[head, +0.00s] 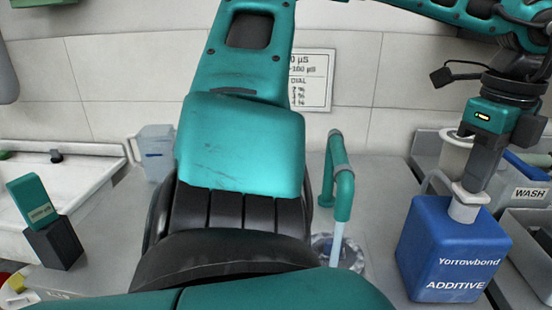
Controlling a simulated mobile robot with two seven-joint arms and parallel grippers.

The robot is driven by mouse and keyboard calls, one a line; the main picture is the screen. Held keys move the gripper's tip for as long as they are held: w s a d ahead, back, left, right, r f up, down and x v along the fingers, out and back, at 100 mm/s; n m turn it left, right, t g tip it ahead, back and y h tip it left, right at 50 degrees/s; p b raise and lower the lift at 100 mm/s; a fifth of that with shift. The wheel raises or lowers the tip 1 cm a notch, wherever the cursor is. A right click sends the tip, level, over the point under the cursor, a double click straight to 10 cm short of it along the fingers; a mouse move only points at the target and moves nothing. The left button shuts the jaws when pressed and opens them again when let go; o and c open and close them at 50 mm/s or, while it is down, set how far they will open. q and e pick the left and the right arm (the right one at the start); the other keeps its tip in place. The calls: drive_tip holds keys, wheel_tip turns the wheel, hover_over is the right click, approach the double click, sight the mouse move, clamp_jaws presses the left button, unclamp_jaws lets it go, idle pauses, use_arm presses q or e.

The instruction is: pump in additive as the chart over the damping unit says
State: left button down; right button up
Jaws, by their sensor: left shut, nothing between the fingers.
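My left gripper (478,182) is shut and empty, pointing down onto the pump head. Its fingertips seem to touch it, but I cannot be sure. The chart (318,82) hangs on the tiled wall. My arm covers its left part; "µS", "DIAL" and some percent signs show, and its small rows are too blurred to read. I cannot make out the damping unit. My right gripper is not in view.
A teal pipe (343,190) with a pale stream or tube below it ends at a clear vessel (350,255). A grey bin marked "WASH" (530,193) is at the right. A translucent jug (156,150), a teal meter-like device (33,200) and a white basin (70,182) are left.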

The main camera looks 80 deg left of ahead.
use_arm(q)
drive_tip(key=shift+r, duration=0.15)
drive_tip(key=shift+r+p, duration=0.75)
drive_tip(key=shift+r, duration=0.6)
drive_tip(key=shift+r, duration=0.1)
wheel_tip(320, 180, up, 6)
drive_tip(key=p, duration=0.3)
drive_tip(key=shift+p, duration=0.4)
